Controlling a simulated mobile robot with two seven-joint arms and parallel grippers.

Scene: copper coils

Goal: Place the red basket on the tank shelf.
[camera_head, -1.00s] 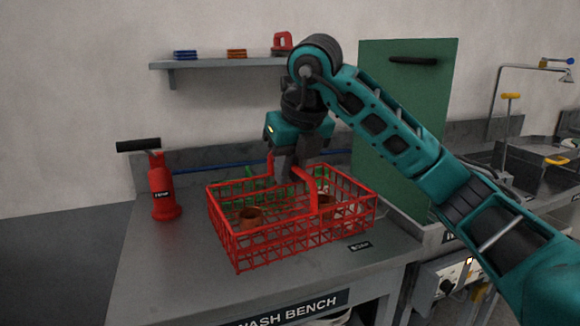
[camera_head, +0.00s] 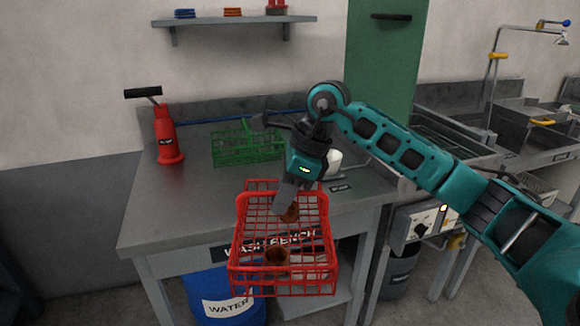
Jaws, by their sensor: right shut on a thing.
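The red wire basket (camera_head: 255,282) hangs in front of the wash bench, clear of its top, with copper coils (camera_head: 277,258) inside. My right gripper (camera_head: 287,203) is shut on the basket, reaching down at its far part; the exact grip point is partly hidden by the fingers. The basket looks turned, its long side running toward me. I cannot tell which surface is the tank shelf. My left gripper is not in view.
A green wire basket (camera_head: 235,148) and a red pump bottle (camera_head: 167,140) stand on the wash bench (camera_head: 160,205). A wall shelf (camera_head: 235,21) is above. A blue water bucket (camera_head: 222,298) is below the bench. Sinks and a tap (camera_head: 495,85) are at right.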

